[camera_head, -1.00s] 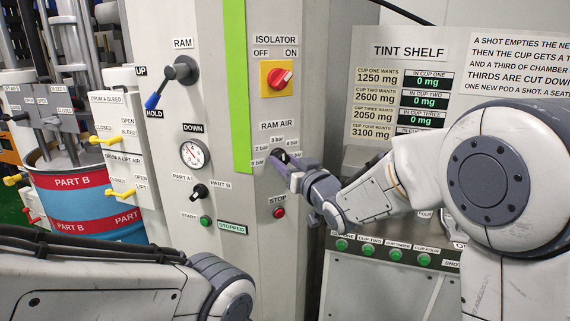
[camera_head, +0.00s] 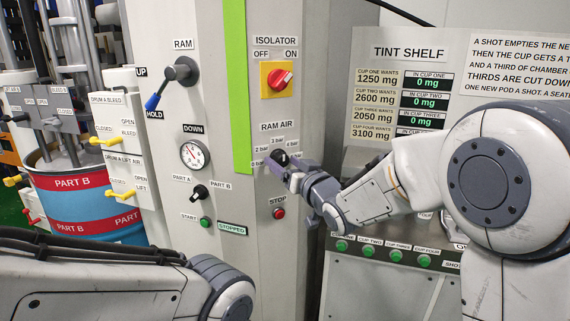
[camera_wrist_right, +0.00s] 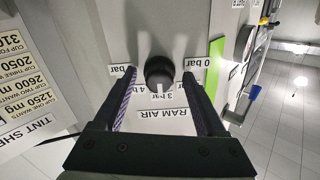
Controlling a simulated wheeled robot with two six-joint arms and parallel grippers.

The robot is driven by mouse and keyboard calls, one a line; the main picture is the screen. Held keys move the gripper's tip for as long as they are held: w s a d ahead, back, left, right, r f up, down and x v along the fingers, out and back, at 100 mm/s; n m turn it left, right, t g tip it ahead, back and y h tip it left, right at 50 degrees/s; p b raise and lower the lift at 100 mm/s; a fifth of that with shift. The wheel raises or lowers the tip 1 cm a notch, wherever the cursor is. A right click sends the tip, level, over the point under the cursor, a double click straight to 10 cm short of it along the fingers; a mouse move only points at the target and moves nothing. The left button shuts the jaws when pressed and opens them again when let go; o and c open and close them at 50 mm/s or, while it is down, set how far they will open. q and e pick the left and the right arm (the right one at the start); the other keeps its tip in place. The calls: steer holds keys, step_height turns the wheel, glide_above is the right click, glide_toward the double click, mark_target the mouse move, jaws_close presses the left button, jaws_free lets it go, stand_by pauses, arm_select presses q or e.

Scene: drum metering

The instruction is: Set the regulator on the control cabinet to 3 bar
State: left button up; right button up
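The regulator is a round black knob (camera_head: 280,158) under the RAM AIR label on the cabinet face (camera_head: 240,270). In the right wrist view, which is upside down, the knob (camera_wrist_right: 160,72) has a white mark that points toward the 3 bar label (camera_wrist_right: 158,97). My right gripper (camera_head: 290,176) is at the knob's lower right in the head view. In the wrist view its two fingers (camera_wrist_right: 160,82) stand either side of the knob with gaps, open and not gripping it. My left arm is at the lower left; its gripper is out of frame.
The red isolator switch (camera_head: 280,79) is above the regulator. The red STOP button (camera_head: 278,213) is just below my right gripper. The ram lever (camera_head: 180,73), pressure gauge (camera_head: 195,154) and black part selector (camera_head: 200,191) are to the left. The tint shelf panel (camera_head: 420,60) is at right.

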steer(key=shift+d, duration=0.1)
steer(key=b+v, duration=0.1)
steer(key=v, duration=0.9)
steer(key=shift+s+b, duration=0.2)
steer(key=shift+b, duration=0.15)
steer(key=s+a+f+g+h+p, duration=0.2)
steer(key=s+f+g+h+p, duration=0.2)
steer(key=s+f+g, duration=0.45)
steer(key=s+d+f+n+g+h+p, duration=0.1)
steer(key=s+f+n+g, duration=0.1)
steer(key=s, duration=0.9)
steer(key=s+f+n+g+h+p, duration=0.1)
steer(key=s+g, duration=0.4)
steer(key=s, duration=0.6)
step_height(320, 180, down, 2)
steer(key=shift+d+f+n+h+p, duration=0.2)
steer(key=shift+d+n+h+p, duration=0.15)
steer(key=shift+n+h, duration=0.2)
